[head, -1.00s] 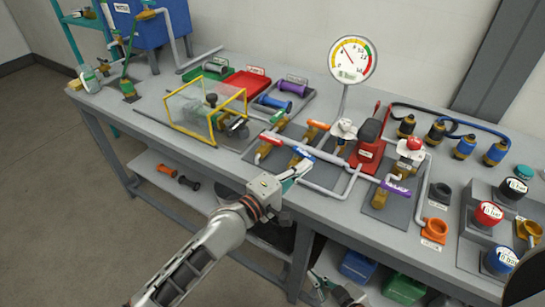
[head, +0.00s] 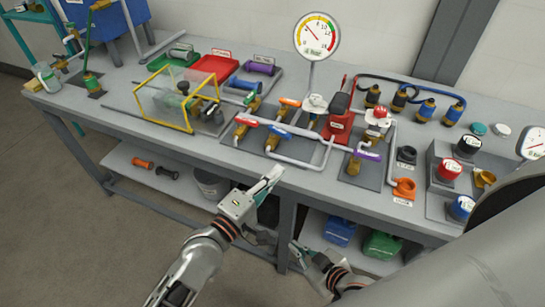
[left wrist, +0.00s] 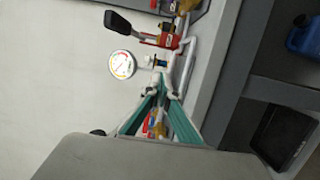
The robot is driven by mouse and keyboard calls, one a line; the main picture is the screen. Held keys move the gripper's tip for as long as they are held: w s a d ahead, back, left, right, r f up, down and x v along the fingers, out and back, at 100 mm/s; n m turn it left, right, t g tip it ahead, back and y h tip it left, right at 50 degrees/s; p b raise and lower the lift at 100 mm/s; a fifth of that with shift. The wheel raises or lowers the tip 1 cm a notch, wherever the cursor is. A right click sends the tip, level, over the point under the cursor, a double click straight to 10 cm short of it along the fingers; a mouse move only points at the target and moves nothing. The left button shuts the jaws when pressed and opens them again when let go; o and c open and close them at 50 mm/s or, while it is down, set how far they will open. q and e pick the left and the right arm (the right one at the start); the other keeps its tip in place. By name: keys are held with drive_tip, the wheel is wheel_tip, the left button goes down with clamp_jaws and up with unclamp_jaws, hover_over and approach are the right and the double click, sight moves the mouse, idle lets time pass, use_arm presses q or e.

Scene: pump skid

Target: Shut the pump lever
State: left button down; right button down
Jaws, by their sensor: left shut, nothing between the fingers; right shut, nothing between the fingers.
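A red pump (head: 339,124) with a black top stands mid-bench; it shows sideways in the left wrist view (left wrist: 167,41). Coloured valve levers sit on the pipes in front and left of it: red (head: 246,122), blue (head: 279,130), orange (head: 290,102) and, to the right, purple (head: 368,154). I cannot read which is labelled as the pump lever. My left gripper (head: 275,176) is shut and empty at the bench's front edge, apart from the levers. Its teal fingers (left wrist: 159,88) meet in the left wrist view. My right gripper (head: 297,250) is shut and empty, lower, before the lower shelf.
A yellow-framed clear guard (head: 190,115) stands left of the levers. A gauge (head: 317,36) rises on a post behind them. Black, red and blue knobs (head: 467,147) are at the right. Blue (head: 340,232) and green (head: 382,245) containers are on the shelf below.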

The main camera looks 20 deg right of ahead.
use_arm(q)
drive_tip(key=s, duration=0.2)
drive_tip(key=shift+s+a, duration=0.3)
drive_tip(key=shift+a, duration=0.1)
use_arm(e)
drive_tip(key=shift+s+d+f, duration=0.1)
drive_tip(key=shift+d+f, duration=0.1)
drive_tip(key=shift+d, duration=0.1)
drive_tip(key=shift+a, duration=0.15)
